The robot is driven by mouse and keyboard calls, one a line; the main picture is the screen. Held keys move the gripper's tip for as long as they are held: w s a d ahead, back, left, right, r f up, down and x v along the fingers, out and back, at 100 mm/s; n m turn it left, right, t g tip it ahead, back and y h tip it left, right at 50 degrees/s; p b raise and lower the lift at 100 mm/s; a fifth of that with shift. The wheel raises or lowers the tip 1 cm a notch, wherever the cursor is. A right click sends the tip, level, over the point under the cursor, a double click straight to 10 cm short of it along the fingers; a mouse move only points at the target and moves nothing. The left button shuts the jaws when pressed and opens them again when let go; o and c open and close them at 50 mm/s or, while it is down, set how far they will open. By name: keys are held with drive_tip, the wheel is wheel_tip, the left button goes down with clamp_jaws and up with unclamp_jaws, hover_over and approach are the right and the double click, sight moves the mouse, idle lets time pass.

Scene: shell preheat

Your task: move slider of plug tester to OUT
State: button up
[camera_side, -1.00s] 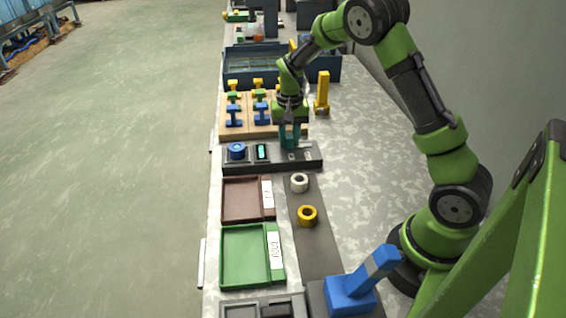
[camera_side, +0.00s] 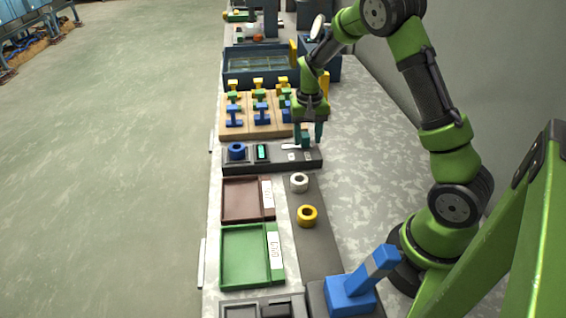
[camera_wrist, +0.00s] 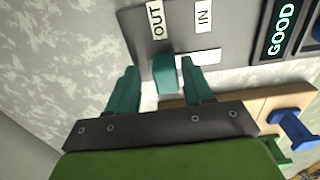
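The plug tester (camera_side: 232,166) is a dark panel with a lit green display (camera_side: 262,152), which reads GOOD in the wrist view (camera_wrist: 281,30). Its slider is a teal knob (camera_wrist: 165,74) on a white slot (camera_wrist: 207,57). The knob is at the slot's end beside the OUT label (camera_wrist: 157,20), away from the IN label (camera_wrist: 204,15). My gripper (camera_side: 311,138) is low at the tester's right end. In the wrist view its two teal fingers (camera_wrist: 159,72) are open on either side of the knob. A gap shows on the left; contact on the right is unclear.
A blue ring (camera_side: 237,150) sits on the tester's left. A wooden rack (camera_side: 243,132) of coloured plugs stands close behind. Brown (camera_side: 240,216) and green (camera_side: 241,284) trays, a white ring (camera_side: 299,183) and a yellow ring (camera_side: 307,216) lie in front. The table right of the tester is clear.

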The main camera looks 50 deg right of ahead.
sight(307, 134)
drive_tip(key=shift+a, duration=0.1)
wheel_tip(307, 134, up, 17)
idle(0.5)
drive_tip(key=s+a+r+n+t+y, duration=0.2)
drive_tip(key=s+a+n+t, duration=0.3)
drive_tip(key=s+a, duration=1.1)
drive_tip(key=shift+s+a+r+t, duration=0.2)
drive_tip(key=shift+a+r+t, duration=0.4)
drive_tip(key=shift+a+t, duration=0.6)
